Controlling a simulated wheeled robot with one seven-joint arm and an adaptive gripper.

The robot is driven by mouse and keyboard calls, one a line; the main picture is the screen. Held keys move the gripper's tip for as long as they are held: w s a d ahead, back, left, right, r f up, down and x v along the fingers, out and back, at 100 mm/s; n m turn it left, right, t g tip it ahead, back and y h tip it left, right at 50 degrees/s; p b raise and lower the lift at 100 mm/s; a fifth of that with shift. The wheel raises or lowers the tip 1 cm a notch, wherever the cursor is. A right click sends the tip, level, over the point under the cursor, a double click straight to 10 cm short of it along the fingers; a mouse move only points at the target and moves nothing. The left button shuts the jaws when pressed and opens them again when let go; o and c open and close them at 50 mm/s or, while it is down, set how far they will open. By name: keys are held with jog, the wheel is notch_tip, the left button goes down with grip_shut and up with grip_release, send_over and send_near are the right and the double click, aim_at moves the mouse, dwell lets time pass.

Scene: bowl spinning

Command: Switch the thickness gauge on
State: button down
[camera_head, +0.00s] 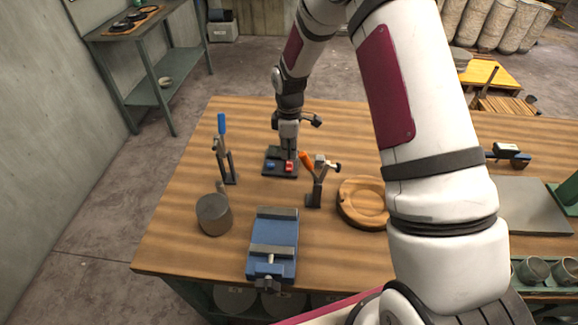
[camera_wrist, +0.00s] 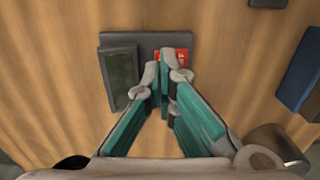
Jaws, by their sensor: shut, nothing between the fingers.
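The thickness gauge (camera_head: 268,172) is a small dark device on the wooden table, with a blue button (camera_head: 271,167) and a red button (camera_head: 289,167) on its base. In the wrist view the gauge shows a dark plate with a grey block (camera_wrist: 121,76) at its left. Part of the red button (camera_wrist: 183,54) shows just right of my fingertips; the blue one is hidden there. My gripper (camera_wrist: 161,68) is shut and empty, pointing down over the gauge's buttons. It also shows in the head view (camera_head: 288,147). I cannot tell whether the fingertips touch the gauge.
An orange-handled clamp (camera_head: 316,185) stands close right of the gauge, and a blue-handled clamp (camera_head: 226,160) to its left. A grey cylinder (camera_head: 214,215), a blue vise (camera_head: 272,245) and a round wooden dish (camera_head: 361,203) stand nearer. The table behind the gauge looks clear.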

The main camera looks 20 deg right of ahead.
aim_at(289, 162)
jog(key=shift+f+b, duration=0.35)
jog(key=shift+f, duration=0.85)
dwell(0.8)
jog(key=shift+r, duration=0.1)
jog(key=shift+r+p, duration=0.6)
jog(key=shift+r, duration=2.85)
